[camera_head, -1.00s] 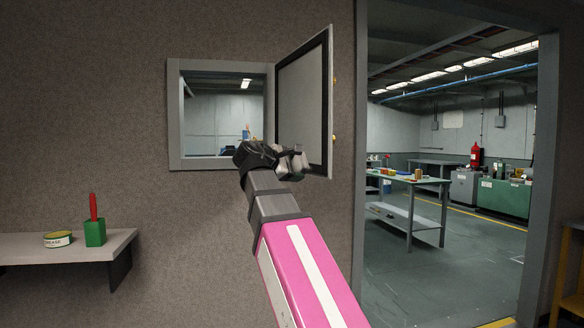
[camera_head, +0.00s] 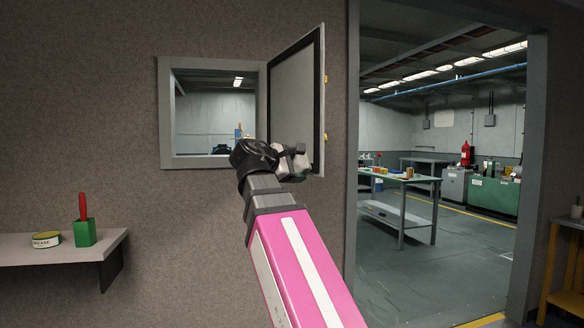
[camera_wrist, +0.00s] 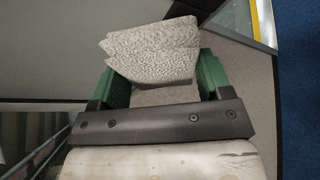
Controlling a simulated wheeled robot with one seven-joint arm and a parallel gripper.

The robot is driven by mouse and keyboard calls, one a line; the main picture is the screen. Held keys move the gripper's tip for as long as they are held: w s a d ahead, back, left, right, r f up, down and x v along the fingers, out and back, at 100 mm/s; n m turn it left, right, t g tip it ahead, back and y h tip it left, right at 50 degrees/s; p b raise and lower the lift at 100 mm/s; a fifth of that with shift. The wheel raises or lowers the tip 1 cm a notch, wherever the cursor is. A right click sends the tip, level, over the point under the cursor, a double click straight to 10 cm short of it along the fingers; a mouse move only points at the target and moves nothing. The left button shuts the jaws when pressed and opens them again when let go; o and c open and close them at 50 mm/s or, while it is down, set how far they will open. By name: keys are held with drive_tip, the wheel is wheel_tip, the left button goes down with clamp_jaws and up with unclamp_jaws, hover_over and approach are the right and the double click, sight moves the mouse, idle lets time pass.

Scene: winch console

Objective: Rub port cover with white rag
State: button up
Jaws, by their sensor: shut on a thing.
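The port cover (camera_head: 296,92) is a pale grey panel with a dark rim, swung open on the right side of the wall port. My gripper (camera_wrist: 165,82) has green fingers and is shut on the white rag (camera_wrist: 150,48), a rough, pale, folded pad that sticks out past the fingertips in the wrist view. In the head view the end of my arm overlaps the lower part of the cover. My wrist hides the rag there, and I cannot tell whether rag and cover touch.
The square port frame (camera_head: 165,115) opens onto a room behind. At left, a wall shelf (camera_head: 30,249) holds a grease tin (camera_head: 46,240) and a green block (camera_head: 84,232) with a red handle. A wide doorway at right shows a workbench (camera_head: 400,177) beyond.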

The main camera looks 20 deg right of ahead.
drive_tip(key=w+a, duration=0.3)
drive_tip(key=w, duration=1.5)
drive_tip(key=shift+w+a, duration=0.15)
drive_tip(key=shift+w, duration=0.2)
idle(1.4)
drive_tip(key=s+a, duration=0.1)
drive_tip(key=a, duration=0.5)
idle(0.6)
drive_tip(key=shift+s+a, duration=0.15)
drive_tip(key=shift+a, duration=0.6)
drive_tip(key=shift+s+a, duration=0.15)
drive_tip(key=shift+a, duration=0.55)
